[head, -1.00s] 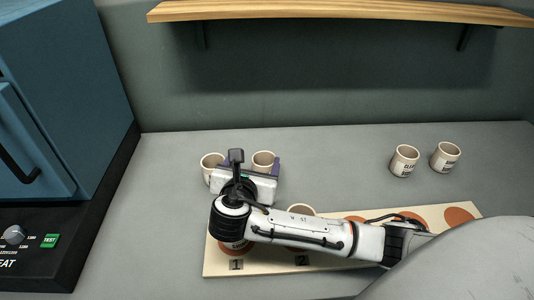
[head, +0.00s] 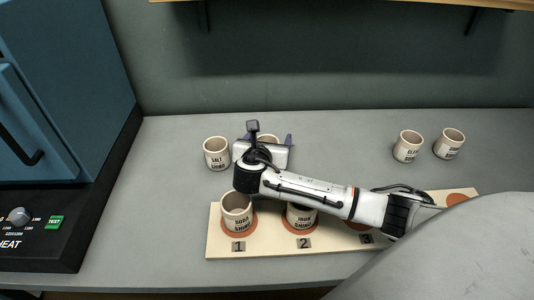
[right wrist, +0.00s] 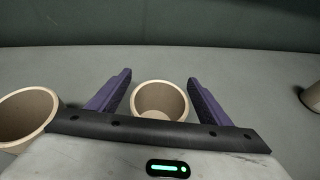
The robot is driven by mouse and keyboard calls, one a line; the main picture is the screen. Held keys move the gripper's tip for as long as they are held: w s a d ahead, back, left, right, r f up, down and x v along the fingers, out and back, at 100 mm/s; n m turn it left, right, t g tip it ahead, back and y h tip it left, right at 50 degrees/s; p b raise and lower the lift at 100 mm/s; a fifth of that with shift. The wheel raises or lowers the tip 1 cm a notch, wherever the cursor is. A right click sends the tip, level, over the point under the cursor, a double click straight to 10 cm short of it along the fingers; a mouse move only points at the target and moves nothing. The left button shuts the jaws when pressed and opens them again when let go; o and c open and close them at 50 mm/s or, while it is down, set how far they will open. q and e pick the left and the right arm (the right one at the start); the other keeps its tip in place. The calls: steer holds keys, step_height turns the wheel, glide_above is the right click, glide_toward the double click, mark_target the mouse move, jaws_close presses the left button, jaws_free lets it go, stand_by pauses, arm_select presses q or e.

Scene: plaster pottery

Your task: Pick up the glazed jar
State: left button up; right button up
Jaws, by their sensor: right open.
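Several cream jars stand on the grey counter and on the numbered board; no label reads "glazed", so I cannot tell by label which is the glazed jar. My right gripper (head: 268,138) is open, its purple fingers pointing to the back wall. One jar (right wrist: 160,100) stands upright between the fingers in the right wrist view, apparently apart from both. In the head view only its rim (head: 268,138) shows behind the gripper; its label is hidden. A SALT SHINO jar (head: 216,153) stands just left of the gripper. My left gripper is not in view.
The pale board (head: 222,250) holds jars at spots 1 (head: 237,208) and 2 (head: 301,217). My right arm covers part of it. Two more jars (head: 408,146) (head: 449,144) stand at the back right. A blue kiln-like cabinet (head: 60,90) stands left. Counter between is clear.

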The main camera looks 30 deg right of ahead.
steer(key=c, duration=1.2)
